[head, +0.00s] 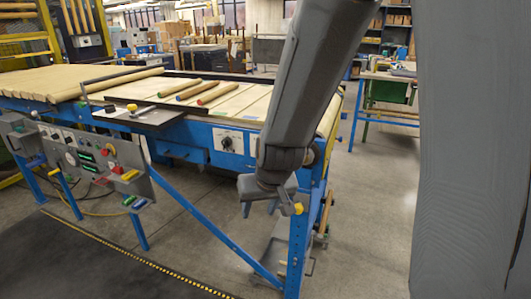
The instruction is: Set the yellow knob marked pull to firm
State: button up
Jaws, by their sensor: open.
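Several yellow parts are in the head view, and I cannot read the word pull on any of them. One small yellow knob (297,209) shows beside the right finger of my gripper, near the table's front right leg. Another yellow knob (131,107) sits on the small dark plate on top of the line. A yellow part (130,175) is on the slanted control panel (85,160). My gripper (268,208) points down, open and with nothing seen between its fingers, in front of the blue frame. My arm hides part of the table end. No firm mark is readable.
The blue-framed table (195,150) carries turned wood rods (214,93). A dial on a white plate (228,142) is on its front. A blue leg (297,258) and diagonal brace stand below my gripper. A dark mat (80,262) lies at front left. Floor at right is clear.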

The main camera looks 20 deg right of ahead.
jog(key=w+m+t+h+b, duration=0.15)
jog(key=w+t+h, duration=0.35)
jog(key=w, duration=1)
jog(key=w+d+r+m+t+h, duration=0.1)
jog(key=w+d+r+t+h, duration=0.3)
jog(key=w+d+h, duration=0.2)
jog(key=shift+w+d+r+m+t, duration=0.25)
jog(key=shift+r+m+t, duration=0.05)
jog(key=shift+r+m, duration=0.1)
jog(key=c, duration=1.1)
jog(key=shift+o, duration=0.2)
